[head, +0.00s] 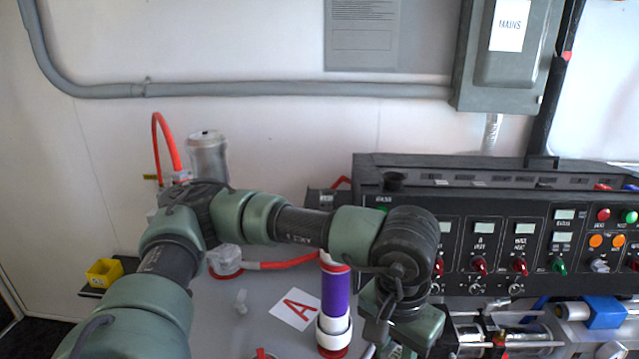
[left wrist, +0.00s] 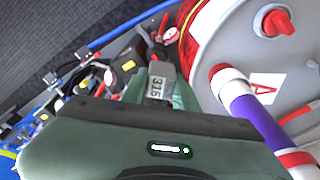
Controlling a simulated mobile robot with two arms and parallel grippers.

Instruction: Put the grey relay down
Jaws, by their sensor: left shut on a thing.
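My left arm crosses the head view from the lower left, and its wrist (head: 405,318) points down at the bottom edge. The fingertips are out of sight there. In the left wrist view my left gripper (left wrist: 160,98) is shut on the grey relay (left wrist: 161,69), a small block with a pale label reading 316. The gripper's green body hides the near side of the relay. The relay does not show in the head view. What lies directly under it is hard to tell. My right gripper is in neither view.
A black control panel (head: 485,225) with knobs and lamps stands at the right. A purple and white tube (head: 335,295) stands close left of my wrist, beside a card marked A (head: 297,309). A yellow bin (head: 104,272) sits far left. Clear cylinders (head: 575,311) lie below the panel.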

